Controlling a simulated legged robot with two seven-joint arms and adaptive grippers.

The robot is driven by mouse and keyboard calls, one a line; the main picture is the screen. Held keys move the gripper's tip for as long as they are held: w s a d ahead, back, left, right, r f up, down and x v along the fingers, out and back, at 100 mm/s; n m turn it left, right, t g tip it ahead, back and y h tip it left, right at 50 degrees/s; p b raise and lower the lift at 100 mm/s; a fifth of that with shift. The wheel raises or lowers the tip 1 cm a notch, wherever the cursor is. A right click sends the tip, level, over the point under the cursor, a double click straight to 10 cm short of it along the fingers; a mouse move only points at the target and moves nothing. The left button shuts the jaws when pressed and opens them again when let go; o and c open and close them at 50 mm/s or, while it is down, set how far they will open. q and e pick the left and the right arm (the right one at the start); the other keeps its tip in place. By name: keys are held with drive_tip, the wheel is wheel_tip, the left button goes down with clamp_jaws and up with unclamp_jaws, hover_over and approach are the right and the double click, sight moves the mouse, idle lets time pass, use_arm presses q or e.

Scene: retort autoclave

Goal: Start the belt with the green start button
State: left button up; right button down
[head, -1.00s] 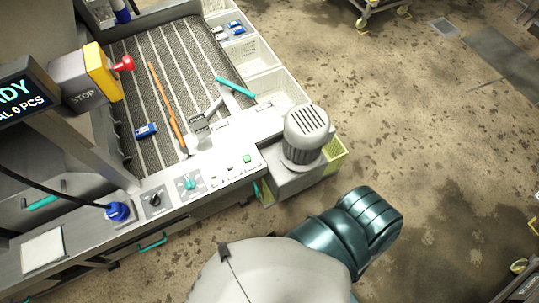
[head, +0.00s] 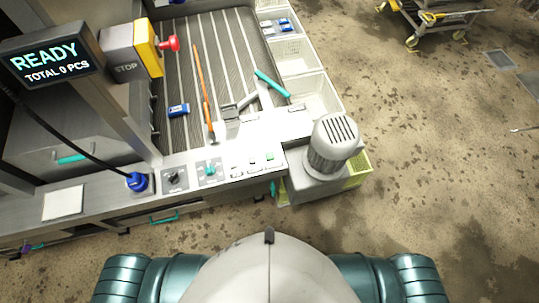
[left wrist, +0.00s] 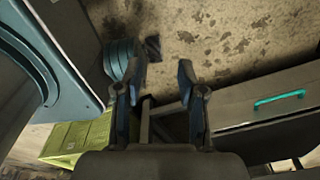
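The small green start button (head: 270,156) is on the front panel of the belt machine in the head view, left of the grey motor. The belt (head: 222,70) behind the panel is grey with light stripes. A blue piece (head: 178,110) and an orange stick (head: 200,82) lie on it. My left gripper (left wrist: 161,75) shows only in the left wrist view, open and empty, with floor beyond its fingers. The button does not show there. My right gripper is not in view.
A red stop knob (head: 170,43) on a yellow box stands left of the belt. A display (head: 50,62) reads READY, TOTAL 0 PCS. The grey motor (head: 333,145) juts out at the panel's right end. White bins (head: 312,92) line the belt's right side. Open floor lies right.

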use_arm(q)
drive_tip(key=shift+w+d, duration=0.25)
drive_tip(key=shift+w, duration=0.05)
clamp_jaws()
drive_tip(key=shift+s, duration=0.1)
idle(1.0)
